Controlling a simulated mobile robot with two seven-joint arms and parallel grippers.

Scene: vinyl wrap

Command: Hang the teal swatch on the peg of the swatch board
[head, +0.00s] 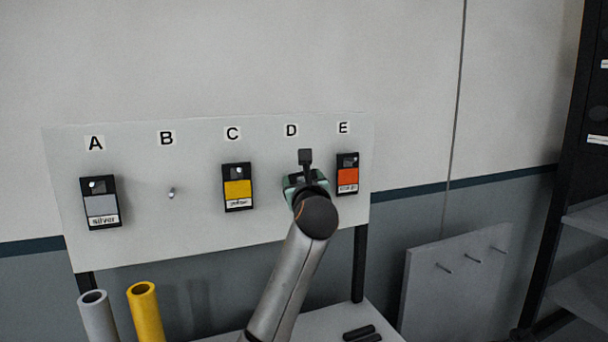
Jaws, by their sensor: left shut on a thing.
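The swatch board (200,145) is a pale panel with places labelled A to E. My left gripper (303,178) is in front of the place under D, with its wrist towards me. It is shut on the teal swatch (291,183), of which only a small teal part shows beside the gripper. The rest of the swatch, the fingertips and any peg under D are hidden, so I cannot tell whether the swatch touches a peg. A bare peg (171,193) shows under B. My right gripper is not in view.
A silver swatch (101,205) hangs under A, a yellow one (238,190) under C and an orange one (348,176) under E, close to my gripper's right. Grey (96,318) and yellow (144,311) tubes stand at lower left. Black rods (360,332) lie on the table.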

